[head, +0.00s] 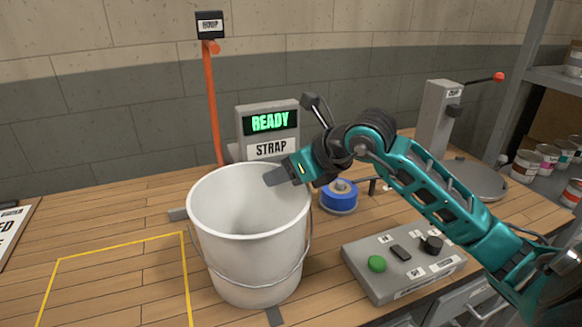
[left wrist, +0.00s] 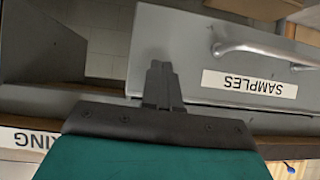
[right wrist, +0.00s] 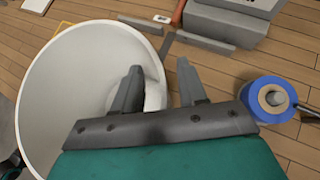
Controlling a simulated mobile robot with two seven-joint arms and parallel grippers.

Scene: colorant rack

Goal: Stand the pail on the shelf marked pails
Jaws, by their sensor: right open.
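The white pail (head: 248,262) stands upright and empty on the wooden bench, its thin wire handle hanging down at the side. My right gripper (head: 275,180) is at the right part of the pail's rim. In the right wrist view the open right gripper (right wrist: 160,88) has one finger over the inside of the pail (right wrist: 75,95) and the other outside, with the rim between them. My left gripper (left wrist: 163,84) shows only in the left wrist view, shut and empty, in front of a grey drawer marked SAMPLES. No shelf marked pails can be read.
A grey machine reading READY and STRAP (head: 270,149) stands behind the pail. A blue tape roll (head: 339,197) and a button box (head: 402,262) are to its right. Shelves with tins (head: 525,165) stand far right. A yellow-outlined area (head: 115,290) at left is clear.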

